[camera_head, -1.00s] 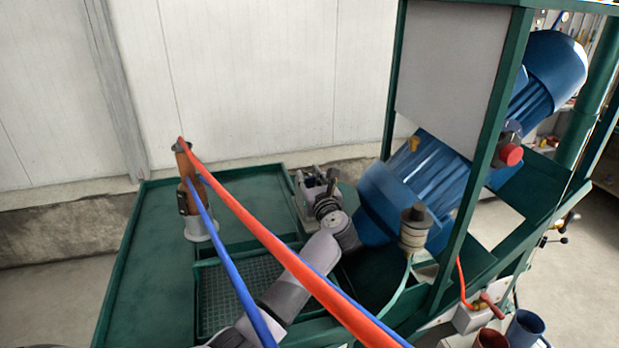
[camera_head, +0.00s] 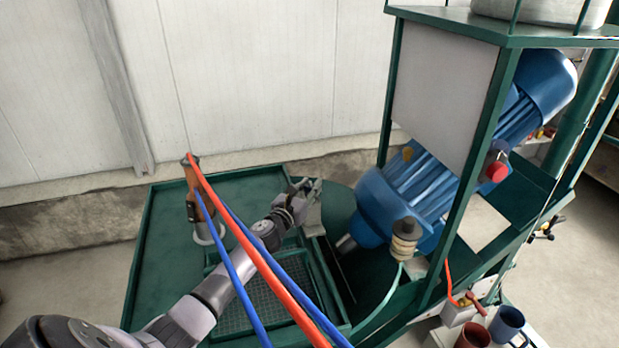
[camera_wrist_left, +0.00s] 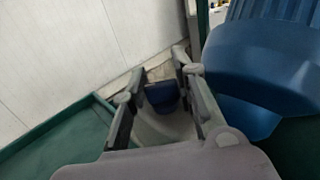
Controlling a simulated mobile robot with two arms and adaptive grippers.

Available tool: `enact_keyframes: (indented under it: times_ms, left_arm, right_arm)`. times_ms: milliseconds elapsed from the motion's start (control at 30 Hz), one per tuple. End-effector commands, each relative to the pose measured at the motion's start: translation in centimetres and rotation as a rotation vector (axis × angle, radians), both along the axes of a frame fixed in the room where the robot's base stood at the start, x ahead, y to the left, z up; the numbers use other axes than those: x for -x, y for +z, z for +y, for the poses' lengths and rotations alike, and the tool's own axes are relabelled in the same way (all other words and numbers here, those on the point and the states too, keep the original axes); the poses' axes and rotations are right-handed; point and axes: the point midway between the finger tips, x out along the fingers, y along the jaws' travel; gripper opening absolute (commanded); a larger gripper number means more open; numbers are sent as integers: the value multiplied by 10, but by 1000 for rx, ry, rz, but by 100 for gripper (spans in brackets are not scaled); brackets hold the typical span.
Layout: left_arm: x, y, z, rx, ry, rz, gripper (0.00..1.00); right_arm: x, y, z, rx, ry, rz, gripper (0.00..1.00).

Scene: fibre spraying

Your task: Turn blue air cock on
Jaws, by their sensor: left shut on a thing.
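My left gripper (camera_head: 306,186) is at the far right end of the green tray, left of the blue motor. It is small in the head view, and what it holds cannot be made out there. In the left wrist view the two fingers (camera_wrist_left: 158,75) have a dark blue piece (camera_wrist_left: 161,92) between them, which looks like the blue air cock; its lower part is hidden by the gripper. Whether the cock is on or off cannot be told. My right gripper is not in view.
A large blue motor (camera_head: 416,190) sits in a green frame (camera_head: 398,100) to the right. Red and blue hoses (camera_head: 244,240) run across my left arm from a brown-handled tool (camera_head: 192,190) on the green tray (camera_head: 160,270). A red knob (camera_head: 497,171) is on the frame.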

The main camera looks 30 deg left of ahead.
Motion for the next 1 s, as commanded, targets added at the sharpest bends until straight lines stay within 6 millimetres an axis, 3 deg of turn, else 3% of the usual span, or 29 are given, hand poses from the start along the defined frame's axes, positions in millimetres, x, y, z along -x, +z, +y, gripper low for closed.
enact_keyframes:
  times_ms: [267, 700, 1000]
  left_arm:
    - [-1, -5, 4, -4, -257, 0, 0]
    - [-1, -8, 2, -1, -620, -4, 0]
    - [-1, -5, 1, 0, -764, -3, 0]
  right_arm:
    - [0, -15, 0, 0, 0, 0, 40]
    - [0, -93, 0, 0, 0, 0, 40]
    - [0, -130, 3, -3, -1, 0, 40]
